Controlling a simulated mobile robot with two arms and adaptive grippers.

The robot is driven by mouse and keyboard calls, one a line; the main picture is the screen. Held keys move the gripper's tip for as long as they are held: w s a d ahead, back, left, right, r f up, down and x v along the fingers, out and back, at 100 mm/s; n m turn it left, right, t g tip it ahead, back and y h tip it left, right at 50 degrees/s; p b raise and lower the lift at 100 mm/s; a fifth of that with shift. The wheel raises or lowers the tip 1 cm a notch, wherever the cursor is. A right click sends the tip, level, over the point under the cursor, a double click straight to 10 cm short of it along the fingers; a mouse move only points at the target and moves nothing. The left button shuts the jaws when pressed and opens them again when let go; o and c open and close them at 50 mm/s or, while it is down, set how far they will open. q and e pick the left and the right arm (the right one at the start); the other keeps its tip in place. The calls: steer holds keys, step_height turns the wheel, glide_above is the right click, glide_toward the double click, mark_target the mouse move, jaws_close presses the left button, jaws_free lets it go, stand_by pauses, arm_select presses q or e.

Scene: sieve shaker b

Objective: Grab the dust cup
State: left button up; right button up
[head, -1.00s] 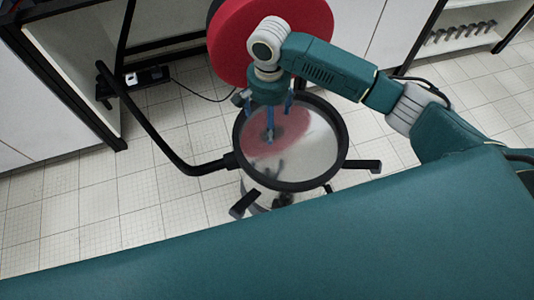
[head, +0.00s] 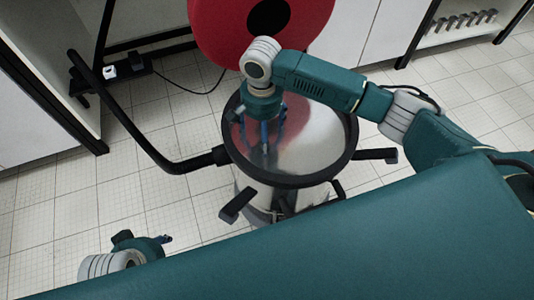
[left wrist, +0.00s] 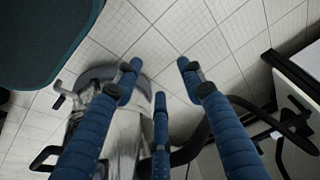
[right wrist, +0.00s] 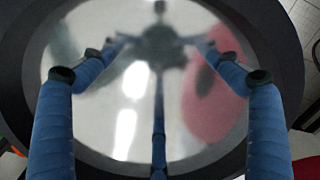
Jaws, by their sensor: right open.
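What I take for the dust cup is a shiny metal drum (head: 312,130) with a black rim, standing on the floor in the head view. My right gripper (head: 265,135) points down over it, open and empty. In the right wrist view the fingers (right wrist: 155,60) spread over the drum's mirror-like surface (right wrist: 125,125); I cannot tell whether they touch it. My left gripper (head: 165,240) is low at the left, apart from the drum. In the left wrist view its fingers (left wrist: 160,72) are spread and empty, with the drum (left wrist: 125,130) partly hidden behind them.
A black bar handle (head: 130,125) runs from the drum's left side. Black feet (head: 238,203) stick out around the base. A large red disc (head: 215,35) with a dark centre stands behind. Cabinets (head: 355,40) line the back. Tiled floor (head: 70,205) is free at the left.

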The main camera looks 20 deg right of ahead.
step_height(320, 180, down, 8)
steer(key=shift+r+b, duration=0.1)
steer(key=shift+b, duration=1.1)
arm_select(q)
steer(key=shift+s+a+r, duration=0.1)
steer(key=shift+s+r, duration=0.25)
steer(key=shift+s, duration=0.05)
arm_select(e)
steer(key=c, duration=1.3)
